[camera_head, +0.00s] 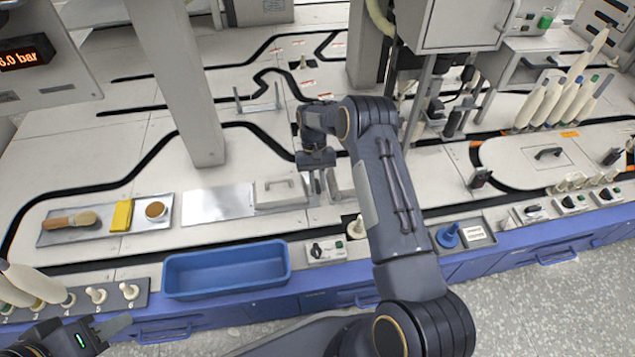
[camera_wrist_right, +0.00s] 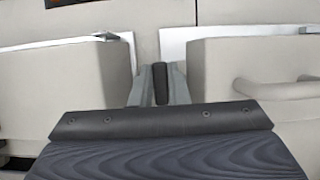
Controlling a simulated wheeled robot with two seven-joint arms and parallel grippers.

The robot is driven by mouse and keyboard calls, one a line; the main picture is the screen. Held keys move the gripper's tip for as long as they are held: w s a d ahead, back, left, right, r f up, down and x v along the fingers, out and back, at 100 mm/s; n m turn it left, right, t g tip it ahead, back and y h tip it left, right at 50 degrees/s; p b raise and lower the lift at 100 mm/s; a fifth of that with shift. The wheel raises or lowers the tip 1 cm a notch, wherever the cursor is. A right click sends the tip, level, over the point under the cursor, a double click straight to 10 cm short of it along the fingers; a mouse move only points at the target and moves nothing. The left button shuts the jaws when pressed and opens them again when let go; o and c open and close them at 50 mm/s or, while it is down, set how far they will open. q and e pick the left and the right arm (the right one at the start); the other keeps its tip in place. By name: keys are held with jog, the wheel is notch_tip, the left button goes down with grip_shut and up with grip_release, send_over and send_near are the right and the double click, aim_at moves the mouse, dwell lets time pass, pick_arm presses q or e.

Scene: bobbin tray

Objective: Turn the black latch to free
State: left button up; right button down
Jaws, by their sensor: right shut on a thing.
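My right gripper (camera_head: 317,186) reaches down between two pale blocks at the middle of the bench. In the right wrist view its grey fingers (camera_wrist_right: 160,88) are closed on the black latch (camera_wrist_right: 161,84), a small upright dark piece. The latch's lower part is hidden by the gripper body, and in the head view I cannot make it out. My left gripper (camera_head: 108,330) is low at the left front corner, away from the latch, and partly cut off. I cannot tell how far its fingers are apart.
A pale block with a handle (camera_head: 281,190) stands close left of the right gripper, another (camera_head: 341,182) close right. A blue tray (camera_head: 228,291) sits at the front edge. A yellow block (camera_head: 122,215) and a brush (camera_head: 70,221) lie at left. A grey post (camera_head: 176,80) rises behind.

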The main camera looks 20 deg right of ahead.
jog(key=c, duration=1.4)
grip_release()
jog(key=p+v, duration=0.2)
jog(key=v, duration=0.5)
jog(key=shift+w+r, duration=0.2)
jog(key=shift+r, duration=0.15)
